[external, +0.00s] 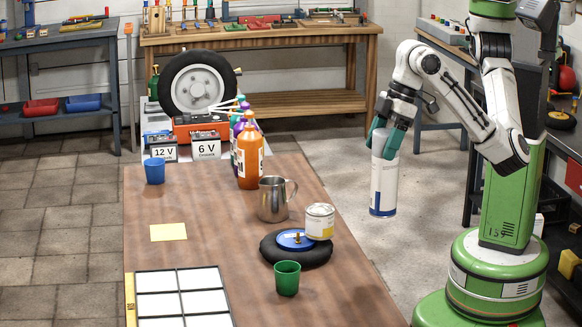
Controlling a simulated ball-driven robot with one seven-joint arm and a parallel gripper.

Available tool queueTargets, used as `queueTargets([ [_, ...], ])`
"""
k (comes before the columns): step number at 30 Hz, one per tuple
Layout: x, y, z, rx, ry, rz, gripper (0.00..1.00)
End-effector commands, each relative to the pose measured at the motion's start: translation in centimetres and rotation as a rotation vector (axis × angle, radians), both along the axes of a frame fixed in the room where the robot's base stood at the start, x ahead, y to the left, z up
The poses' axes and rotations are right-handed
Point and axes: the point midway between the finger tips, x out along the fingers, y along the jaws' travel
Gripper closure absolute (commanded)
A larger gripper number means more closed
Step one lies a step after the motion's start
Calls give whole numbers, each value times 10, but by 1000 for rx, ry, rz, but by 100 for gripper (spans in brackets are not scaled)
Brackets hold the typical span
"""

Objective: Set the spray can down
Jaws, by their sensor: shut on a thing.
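The spray can (383,186) is a tall white cylinder with a blue band at its base. My gripper (386,146), with teal fingers, is shut on its upper part. The can hangs nearly upright, with a slight tilt, in the air beside the right edge of the brown table (190,205). The concrete floor shows behind and below it.
On the table are a metal mug (273,200), an orange bottle (249,158), a small tin (320,221), a black ring (296,250) with a blue lid, a green cup (287,278), a blue cup (154,170), a yellow note (168,232) and a white-celled tray (134,301). The table's centre-left and right front are bare.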

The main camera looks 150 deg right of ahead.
Motion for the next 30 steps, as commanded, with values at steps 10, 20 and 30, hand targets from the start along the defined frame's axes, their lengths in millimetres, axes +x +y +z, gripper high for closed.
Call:
queueTargets([
  [10,0,0,-27,-3,0,1,100],
  [20,14,-3,-45,-3,0,1,100],
  [30,78,-10,-69,2,1,1,100],
])
